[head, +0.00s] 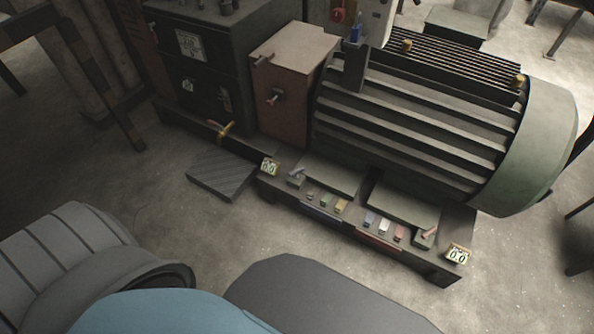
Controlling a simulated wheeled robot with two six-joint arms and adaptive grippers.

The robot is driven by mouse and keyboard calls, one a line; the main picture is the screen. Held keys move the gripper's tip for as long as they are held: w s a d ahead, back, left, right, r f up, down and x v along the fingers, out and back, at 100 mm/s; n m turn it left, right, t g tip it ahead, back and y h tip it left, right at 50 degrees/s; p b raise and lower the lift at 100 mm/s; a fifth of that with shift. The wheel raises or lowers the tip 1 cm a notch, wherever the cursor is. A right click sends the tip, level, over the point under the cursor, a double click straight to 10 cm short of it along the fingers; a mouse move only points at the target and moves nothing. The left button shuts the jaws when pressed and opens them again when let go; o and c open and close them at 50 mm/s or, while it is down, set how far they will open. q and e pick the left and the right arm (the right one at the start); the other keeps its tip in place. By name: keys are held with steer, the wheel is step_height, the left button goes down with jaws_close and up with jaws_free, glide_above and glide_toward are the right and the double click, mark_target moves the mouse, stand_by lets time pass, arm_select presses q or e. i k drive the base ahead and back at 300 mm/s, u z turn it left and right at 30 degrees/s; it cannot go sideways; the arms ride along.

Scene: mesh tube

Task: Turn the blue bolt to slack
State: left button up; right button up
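A small blue piece (356,33) that looks like the bolt stands upright on a dark block (355,66) at the upper left end of a large ribbed motor (420,120). It is small in the head view, and I cannot tell how far it is turned. Neither of my grippers shows in the head view. Grey and blue parts of my own body fill the lower left and bottom of the picture.
A reddish box (291,90) and a dark cabinet (205,70) stand left of the motor. Small coloured blocks (384,227) and two "0.0" displays (457,255) (269,167) line the base's front. A ridged plate (224,172) lies on the floor. Open floor lies in front.

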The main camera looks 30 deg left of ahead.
mark_target(295, 173)
steer(key=u, duration=1.55)
steer(key=i, duration=2.05)
steer(key=z, duration=2.8)
